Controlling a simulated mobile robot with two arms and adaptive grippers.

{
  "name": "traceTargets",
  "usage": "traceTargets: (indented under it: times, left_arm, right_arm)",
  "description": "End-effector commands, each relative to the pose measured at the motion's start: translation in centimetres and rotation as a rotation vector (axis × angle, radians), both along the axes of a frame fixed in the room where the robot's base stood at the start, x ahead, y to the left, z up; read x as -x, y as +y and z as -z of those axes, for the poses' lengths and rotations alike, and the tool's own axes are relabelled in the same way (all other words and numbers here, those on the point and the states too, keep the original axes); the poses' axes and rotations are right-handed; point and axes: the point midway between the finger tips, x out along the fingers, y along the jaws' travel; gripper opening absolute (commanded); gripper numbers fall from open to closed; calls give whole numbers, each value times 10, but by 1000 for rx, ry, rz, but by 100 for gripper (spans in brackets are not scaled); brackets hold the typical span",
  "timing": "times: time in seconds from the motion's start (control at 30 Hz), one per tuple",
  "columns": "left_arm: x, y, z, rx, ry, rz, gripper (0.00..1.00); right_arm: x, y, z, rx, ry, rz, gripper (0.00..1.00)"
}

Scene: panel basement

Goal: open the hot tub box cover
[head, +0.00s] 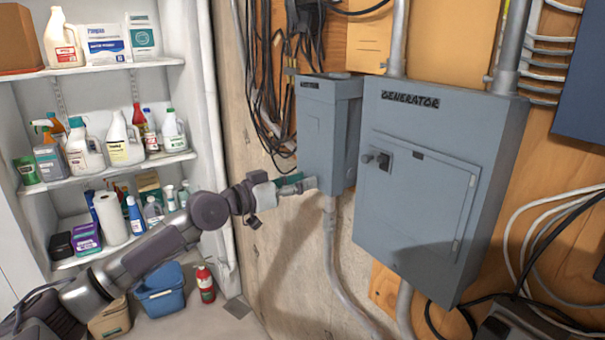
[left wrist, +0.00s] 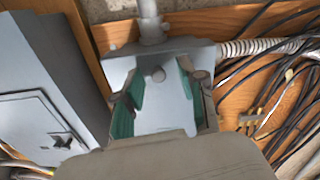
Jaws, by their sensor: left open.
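The hot tub box (head: 325,130) is the small grey box on the wall, left of the larger grey panel. Its front cover looks shut, and its label is too small to read. My left gripper (head: 304,184) is at the lower left part of this box, with its fingers pointing right. In the left wrist view, the box (left wrist: 160,108) lies beyond and between the teal finger pads of my open left gripper (left wrist: 156,82). A small round knob shows on the box between the fingers. I cannot tell whether the fingers touch it. My right gripper is not in view.
The grey GENERATOR panel (head: 430,180) stands out from the wall just right of the box. Black cables (head: 265,80) hang left of it, and a conduit (head: 335,250) runs below. Shelves with bottles (head: 120,160) stand at the left. A blue bucket (head: 160,290) is on the floor.

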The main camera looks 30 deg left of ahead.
Motion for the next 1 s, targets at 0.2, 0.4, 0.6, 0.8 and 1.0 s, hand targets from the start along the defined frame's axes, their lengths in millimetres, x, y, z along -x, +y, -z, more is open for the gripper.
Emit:
traceTargets:
  times: [0.2,0.4,0.6,0.8,1.0]
  left_arm:
    - [-6,-4,0,-2,1,2,40]
    - [-6,-4,1,-2,1,2,39]
    - [-6,-4,1,-2,1,2,6]
    - [-6,-3,0,-2,1,2,0]
    - [-5,-3,0,-2,2,1,0]
  right_arm:
    - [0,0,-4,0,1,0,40]
    - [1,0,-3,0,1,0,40]
    - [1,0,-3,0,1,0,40]
    - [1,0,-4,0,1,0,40]
    - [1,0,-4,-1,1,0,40]
